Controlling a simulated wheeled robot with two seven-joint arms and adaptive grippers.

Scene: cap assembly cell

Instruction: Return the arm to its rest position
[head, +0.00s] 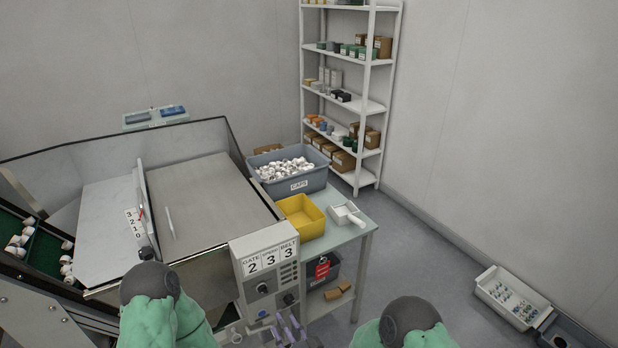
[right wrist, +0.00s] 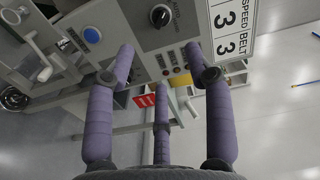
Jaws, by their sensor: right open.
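My right gripper (head: 288,329) shows at the bottom of the head view, its purple fingers in front of the lower part of the control box (head: 265,268). In the right wrist view the fingers of my right gripper (right wrist: 165,75) are spread apart with nothing between them. The control box (right wrist: 150,45) with its knob and buttons lies beyond them; I cannot tell the exact gap. My green arms show at the bottom of the head view. My left gripper is not in view.
A table (head: 345,240) right of the control box bears a grey bin of caps (head: 300,184), a yellow bin (head: 301,230) and a white scoop (head: 347,213). A shelf rack (head: 362,110) stands behind. A white crate (head: 497,303) lies on the floor at right. Floor between is clear.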

